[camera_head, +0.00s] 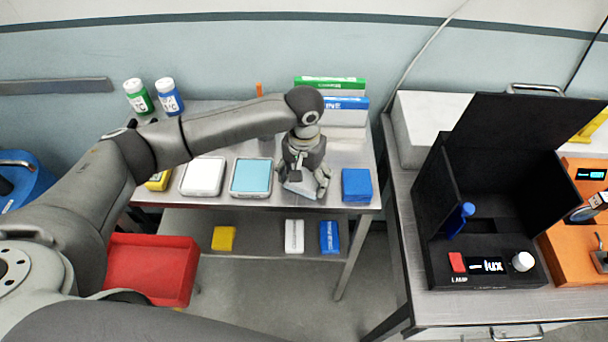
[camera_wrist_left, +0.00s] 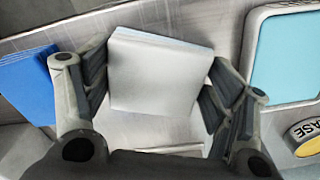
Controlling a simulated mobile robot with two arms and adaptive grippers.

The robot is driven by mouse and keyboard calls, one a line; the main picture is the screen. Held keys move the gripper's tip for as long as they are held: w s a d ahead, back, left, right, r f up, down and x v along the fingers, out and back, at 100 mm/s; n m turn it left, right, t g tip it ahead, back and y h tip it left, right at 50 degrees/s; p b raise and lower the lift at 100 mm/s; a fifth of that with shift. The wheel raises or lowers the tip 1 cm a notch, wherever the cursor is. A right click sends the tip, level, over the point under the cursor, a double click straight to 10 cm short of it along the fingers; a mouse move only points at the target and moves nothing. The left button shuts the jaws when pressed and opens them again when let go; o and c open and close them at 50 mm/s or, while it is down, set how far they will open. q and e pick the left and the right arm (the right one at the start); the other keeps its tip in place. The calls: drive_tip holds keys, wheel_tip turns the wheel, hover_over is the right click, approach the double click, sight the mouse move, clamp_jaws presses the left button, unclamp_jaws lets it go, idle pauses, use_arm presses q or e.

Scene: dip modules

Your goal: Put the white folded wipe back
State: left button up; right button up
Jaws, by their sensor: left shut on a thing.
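A white folded wipe (camera_wrist_left: 155,75) with a pale blue edge is between the fingers of my left gripper (camera_wrist_left: 158,85) in the left wrist view. The gripper is shut on it by two opposite sides. In the head view my left gripper (camera_head: 304,185) points down over the right part of the small metal table (camera_head: 345,157), between the pale blue pad and a blue stack. There the wipe (camera_head: 299,191) is mostly hidden by the fingers. I cannot tell whether it touches the tabletop. My right gripper is not in view.
A blue stack (camera_head: 356,185) stands close right of the gripper. A pale blue pad (camera_head: 251,176) and a white pad (camera_head: 203,176) lie left. Boxes (camera_head: 345,103) stand behind. A grease tin (camera_wrist_left: 307,134) shows in the wrist view. The lower shelf (camera_head: 264,243) holds small packs.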

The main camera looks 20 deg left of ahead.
sight(304, 178)
use_arm(q)
drive_tip(key=shift+f, duration=0.2)
drive_tip(key=o, duration=1)
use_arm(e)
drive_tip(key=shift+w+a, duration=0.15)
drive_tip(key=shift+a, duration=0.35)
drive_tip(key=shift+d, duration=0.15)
use_arm(q)
drive_tip(key=shift+r, duration=0.15)
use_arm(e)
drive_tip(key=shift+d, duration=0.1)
use_arm(q)
drive_tip(key=shift+r, duration=0.3)
wheel_tip(304, 178, up, 12)
drive_tip(key=shift+f+b, duration=0.25)
drive_tip(key=shift+b, duration=0.9)
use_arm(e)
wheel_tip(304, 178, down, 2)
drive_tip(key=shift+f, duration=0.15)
